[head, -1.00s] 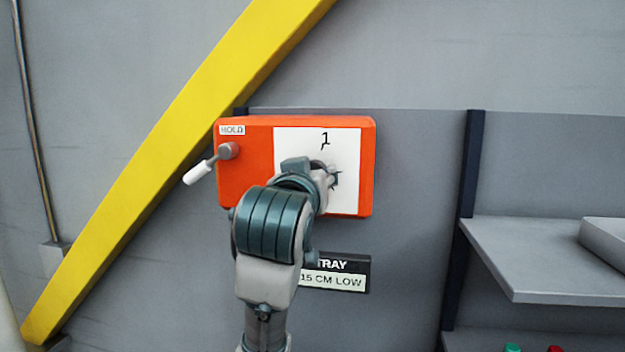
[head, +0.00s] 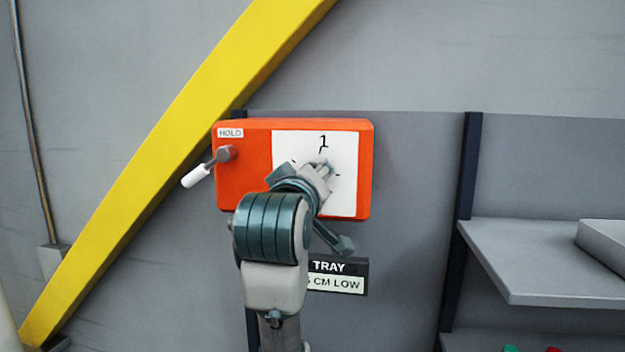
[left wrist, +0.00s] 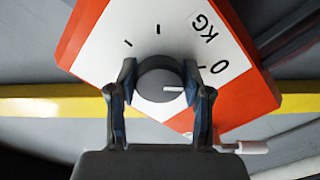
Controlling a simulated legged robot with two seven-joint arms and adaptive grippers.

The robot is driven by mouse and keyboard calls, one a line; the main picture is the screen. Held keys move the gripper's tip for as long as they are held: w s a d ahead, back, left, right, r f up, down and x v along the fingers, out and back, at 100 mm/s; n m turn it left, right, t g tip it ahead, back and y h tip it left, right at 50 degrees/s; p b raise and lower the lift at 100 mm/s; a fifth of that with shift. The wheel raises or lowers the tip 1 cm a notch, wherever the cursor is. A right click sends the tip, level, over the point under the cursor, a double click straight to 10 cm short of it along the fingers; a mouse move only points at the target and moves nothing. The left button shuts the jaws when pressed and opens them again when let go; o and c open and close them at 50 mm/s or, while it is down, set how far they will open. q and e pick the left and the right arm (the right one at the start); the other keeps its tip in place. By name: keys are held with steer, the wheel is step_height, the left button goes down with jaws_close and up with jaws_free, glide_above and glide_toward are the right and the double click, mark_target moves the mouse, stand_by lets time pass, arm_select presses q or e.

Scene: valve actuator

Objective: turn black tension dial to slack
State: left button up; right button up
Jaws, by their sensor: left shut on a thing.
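The tension dial (left wrist: 152,84) is a round dark grey knob with a white pointer line, on the white panel (head: 347,202) of an orange box (head: 245,186). My left gripper (left wrist: 159,88) is shut on it, one finger on each side. In the left wrist view the pointer points right, slightly below the tick by the "0". That view is rolled, and "KG" and more ticks show around the knob. In the head view my left gripper (head: 325,170) covers most of the dial, with a "1" above it. No label "slack" is readable. My right gripper is out of view.
A lever with a white handle (head: 195,176) sticks out left of the dial, under a "HOLD" label (head: 230,133). A "TRAY" sign (head: 345,267) is below the box. A yellow diagonal beam (head: 150,180) passes left, and a grey shelf (head: 535,260) stands right.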

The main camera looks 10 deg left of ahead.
arm_select(q)
steer(key=shift+f, duration=0.1)
steer(key=o, duration=1.2)
steer(key=shift+w, duration=0.15)
steer(key=s, duration=1.1)
steer(key=shift+s+d, duration=0.1)
steer(key=shift+s, duration=0.3)
